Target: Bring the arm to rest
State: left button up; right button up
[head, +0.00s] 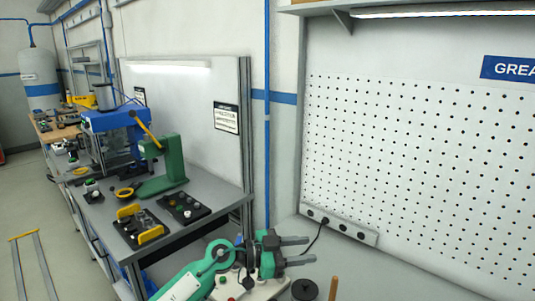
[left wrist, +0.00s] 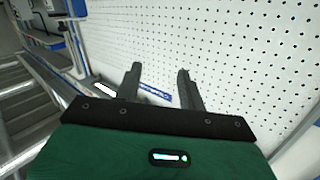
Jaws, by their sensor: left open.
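My left gripper (head: 306,250) is at the bottom middle of the head view, on a green arm that comes in from the lower left. Its two grey fingers point right and stand apart with nothing between them. In the left wrist view the same gripper (left wrist: 160,84) shows two dark fingers spread before the white pegboard (left wrist: 240,50). The pegboard also fills the right of the head view (head: 420,150). The fingers appear clear of the board. My right gripper is in neither view.
A grey bench (head: 225,200) at left carries a green lever press (head: 172,160), a blue machine (head: 110,121) and black trays. A power strip (head: 338,225) runs along the pegboard's foot. A wooden handle (head: 333,289) and a dark round object (head: 304,289) are near my left gripper.

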pick_arm(q)
jog(key=s+a+r+n+t+y, duration=0.15)
jog(key=a+n+t+y, duration=0.25)
jog(key=a+n+t, duration=1)
jog(key=s+a+f+n+y, duration=0.55)
jog(key=a+f+y, duration=0.45)
jog(key=f+y, duration=0.3)
jog(key=s+a+f+m+g, duration=0.15)
jog(key=s+f+g, duration=0.35)
jog(key=s, duration=0.5)
jog(key=s+a+f+m+g, duration=0.1)
jog(key=s+a+f+g, duration=0.25)
jog(key=s, duration=0.55)
jog(key=s+a+f+m+g, duration=0.1)
jog(key=s+a+f+g, duration=0.1)
jog(key=s+f+g, duration=0.6)
jog(key=s+f+t, duration=0.2)
jog(key=s+f, duration=0.1)
jog(key=f, duration=2.7)
jog(key=s+a+f+g, duration=0.1)
jog(key=s+a+f, duration=0.2)
jog(key=s+f, duration=1.5)
jog(key=shift+s+f+m+g, duration=0.2)
jog(key=shift+s+m+g, duration=0.15)
jog(key=shift+s+m, duration=0.05)
